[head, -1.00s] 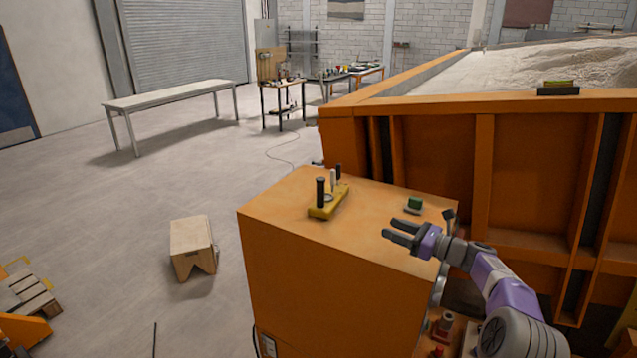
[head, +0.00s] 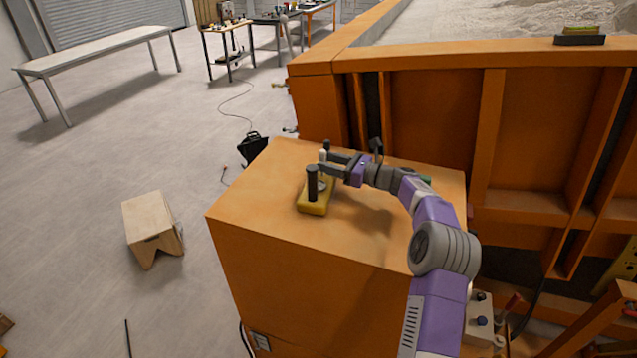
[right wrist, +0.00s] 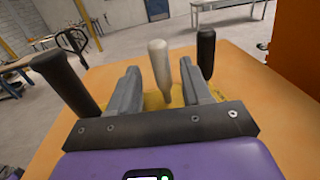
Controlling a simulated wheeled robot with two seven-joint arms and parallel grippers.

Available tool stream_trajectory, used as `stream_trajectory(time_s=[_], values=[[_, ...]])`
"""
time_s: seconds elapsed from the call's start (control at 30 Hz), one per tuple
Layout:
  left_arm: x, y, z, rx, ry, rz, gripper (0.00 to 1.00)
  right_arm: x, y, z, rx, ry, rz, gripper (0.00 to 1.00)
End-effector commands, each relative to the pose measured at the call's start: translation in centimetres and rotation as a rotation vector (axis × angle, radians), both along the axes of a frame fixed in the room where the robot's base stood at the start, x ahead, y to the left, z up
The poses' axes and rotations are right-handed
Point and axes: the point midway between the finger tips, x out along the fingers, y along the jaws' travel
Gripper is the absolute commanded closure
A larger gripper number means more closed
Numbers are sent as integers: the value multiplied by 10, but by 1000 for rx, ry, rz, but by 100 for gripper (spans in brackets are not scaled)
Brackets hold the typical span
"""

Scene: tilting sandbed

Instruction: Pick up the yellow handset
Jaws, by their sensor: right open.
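The yellow handset (head: 314,208) lies on top of the orange cabinet (head: 265,240). It has a yellow base with a thick black upright near its front, a round dial, a white stick and another black stick. My right gripper (head: 328,164) is open over the far part of the handset. In the right wrist view, the white stick of the handset (right wrist: 159,68) shows between the two open fingers of my gripper (right wrist: 157,82). The thick black upright is outside the left finger and the thin black one outside the right. I cannot tell whether the fingers touch anything. My left gripper is not in view.
The large orange sandbed (head: 430,60) stands behind. A wooden stool (head: 150,225) and a black case (head: 253,146) are on the floor to the left. The cabinet's front top is clear.

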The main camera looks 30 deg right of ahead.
Motion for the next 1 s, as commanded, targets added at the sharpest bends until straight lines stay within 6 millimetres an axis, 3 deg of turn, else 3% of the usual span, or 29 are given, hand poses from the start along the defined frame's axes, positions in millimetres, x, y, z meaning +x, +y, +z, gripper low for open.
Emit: stream_trajectory(time_s=[0.17, 0.43, 0.77, 1.0], values=[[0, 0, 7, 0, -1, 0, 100, 19, 13, 1, 1, -1, 1, 52], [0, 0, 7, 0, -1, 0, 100, 21, 14, 0, 0, 0, -1, 52], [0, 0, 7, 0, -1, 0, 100, 21, 14, 0, 0, 0, 0, 100], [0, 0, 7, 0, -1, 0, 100, 21, 14, 0, 0, 0, 0, 100]])
